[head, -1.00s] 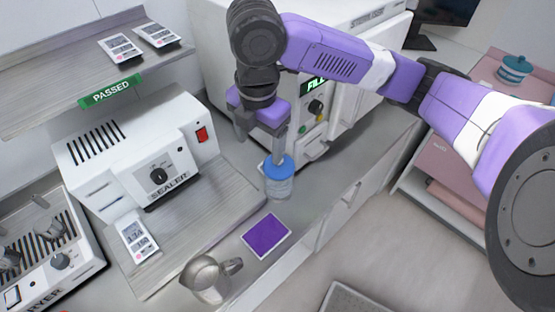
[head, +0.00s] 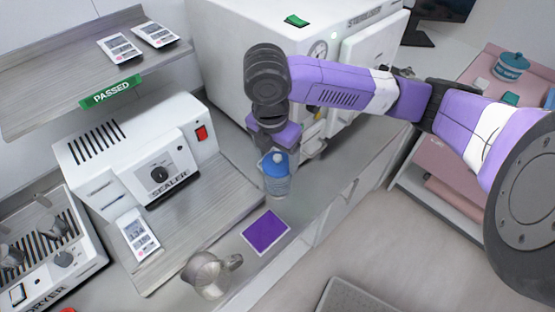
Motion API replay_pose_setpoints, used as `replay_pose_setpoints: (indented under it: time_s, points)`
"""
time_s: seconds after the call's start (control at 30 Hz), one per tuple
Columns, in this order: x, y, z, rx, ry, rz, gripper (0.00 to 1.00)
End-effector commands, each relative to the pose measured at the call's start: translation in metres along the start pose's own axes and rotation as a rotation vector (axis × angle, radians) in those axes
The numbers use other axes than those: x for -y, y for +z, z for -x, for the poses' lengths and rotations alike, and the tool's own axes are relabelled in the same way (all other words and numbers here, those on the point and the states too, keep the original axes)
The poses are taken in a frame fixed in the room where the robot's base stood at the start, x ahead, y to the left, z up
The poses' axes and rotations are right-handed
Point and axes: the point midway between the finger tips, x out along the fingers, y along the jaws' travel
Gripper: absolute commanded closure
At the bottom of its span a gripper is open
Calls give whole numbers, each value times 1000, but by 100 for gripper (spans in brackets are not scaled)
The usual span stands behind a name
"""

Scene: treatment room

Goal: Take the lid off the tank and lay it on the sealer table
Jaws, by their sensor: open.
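My gripper (head: 277,158) is open and points down at the blue-capped bottle (head: 277,186) on the counter. Its fingertips overlap the blue cap in the picture; I cannot tell whether they touch it. The white steriliser (head: 240,50) stands behind my arm. A small green piece (head: 297,20) sits on its top; I cannot tell whether it is the tank's lid. The tank is not clearly seen. The sealer table (head: 215,212) is the grey board under the white sealer (head: 140,150), left of my gripper, with bare surface in front and to the right of the sealer.
A purple card (head: 265,232) and a metal jug (head: 206,277) are on the counter. A teal pot (head: 511,67) stands on a pink cart.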

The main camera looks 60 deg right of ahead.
Motion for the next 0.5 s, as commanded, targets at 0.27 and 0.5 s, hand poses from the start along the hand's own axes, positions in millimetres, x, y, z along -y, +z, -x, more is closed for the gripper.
replay_pose_setpoints:
  time_s: [0.27, 0.5]
  points:
    - [0, 0, 0, 0, 0, 0, 61]
    - [0, 0, 0, 0, -1, -1, 99]
